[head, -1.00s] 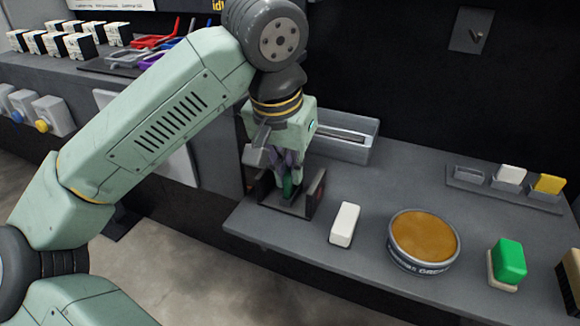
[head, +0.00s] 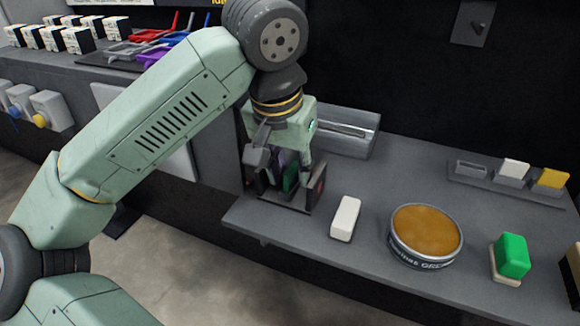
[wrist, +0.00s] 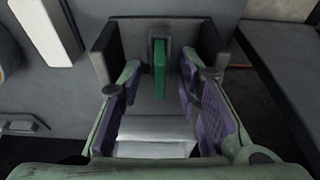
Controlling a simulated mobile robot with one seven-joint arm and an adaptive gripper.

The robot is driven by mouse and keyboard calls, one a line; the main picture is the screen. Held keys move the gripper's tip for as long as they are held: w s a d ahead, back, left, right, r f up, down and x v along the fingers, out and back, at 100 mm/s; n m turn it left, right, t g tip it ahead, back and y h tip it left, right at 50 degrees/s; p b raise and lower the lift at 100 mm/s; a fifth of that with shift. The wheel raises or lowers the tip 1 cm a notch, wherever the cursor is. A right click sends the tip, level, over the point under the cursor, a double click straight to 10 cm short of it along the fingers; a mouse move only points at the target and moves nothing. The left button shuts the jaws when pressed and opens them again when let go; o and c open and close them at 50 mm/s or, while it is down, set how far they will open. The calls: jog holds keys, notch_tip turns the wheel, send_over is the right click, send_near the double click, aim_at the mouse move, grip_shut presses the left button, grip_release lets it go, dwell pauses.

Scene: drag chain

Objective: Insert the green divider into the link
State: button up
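The green divider (head: 291,177) stands upright inside the dark grey link (head: 284,200) near the front left edge of the worktop. In the wrist view the divider (wrist: 160,66) is midway between the two side walls of the link (wrist: 212,45). My gripper (wrist: 160,82) is above the link, with its purple-padded fingers spread apart on either side of the divider. There is a gap between the divider and each finger. The divider's lower end and how deep it sits are hard to make out. In the head view my fingers partly hide it.
A white block (head: 345,218), a round tin with an orange top (head: 425,231) and a green block (head: 512,256) stand to the right. A grey channel-like tray (head: 345,133) lies behind my gripper. A low holder (head: 472,172) is at the back right.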

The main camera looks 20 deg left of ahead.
jog(key=v, duration=1.2)
dwell(0.3)
